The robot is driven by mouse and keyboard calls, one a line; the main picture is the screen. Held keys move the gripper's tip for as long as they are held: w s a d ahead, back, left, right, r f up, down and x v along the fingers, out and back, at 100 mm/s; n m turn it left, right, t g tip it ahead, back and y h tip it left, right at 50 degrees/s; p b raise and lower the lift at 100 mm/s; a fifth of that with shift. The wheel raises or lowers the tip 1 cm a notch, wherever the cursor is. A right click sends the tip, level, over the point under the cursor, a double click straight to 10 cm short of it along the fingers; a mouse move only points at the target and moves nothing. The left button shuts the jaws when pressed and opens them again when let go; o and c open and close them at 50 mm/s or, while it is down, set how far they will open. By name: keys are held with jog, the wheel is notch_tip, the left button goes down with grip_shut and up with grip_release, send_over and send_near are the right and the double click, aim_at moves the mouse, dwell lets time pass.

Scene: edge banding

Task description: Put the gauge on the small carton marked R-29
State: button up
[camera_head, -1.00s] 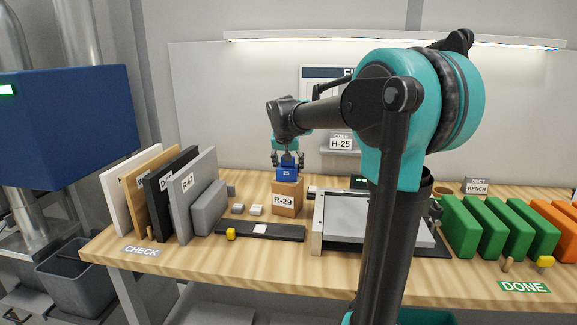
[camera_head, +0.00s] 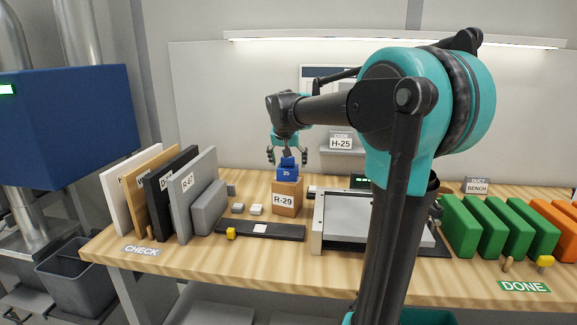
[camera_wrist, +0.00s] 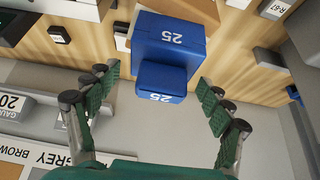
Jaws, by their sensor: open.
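The small carton marked R-29 (camera_head: 287,199) stands on the bench, brown with a white label. The blue gauge (camera_head: 287,174), numbered, sits on top of the carton. The gauge also shows in the wrist view (camera_wrist: 168,50), with 25 on two faces; it hides most of the carton there. My gripper (camera_head: 287,157) is just above and behind the gauge. In the wrist view its green-padded fingers (camera_wrist: 158,92) are spread wide, with the gauge's smaller upper block between and beyond them, and gaps show on both sides.
Grey and white small blocks (camera_head: 247,209) lie left of the carton. A dark strip (camera_head: 261,231) lies in front. A metal-framed device (camera_head: 372,222) stands close on the right.

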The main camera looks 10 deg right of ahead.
jog(key=v, duration=1)
jog(key=shift+r, duration=0.2)
jog(key=shift+s, duration=0.15)
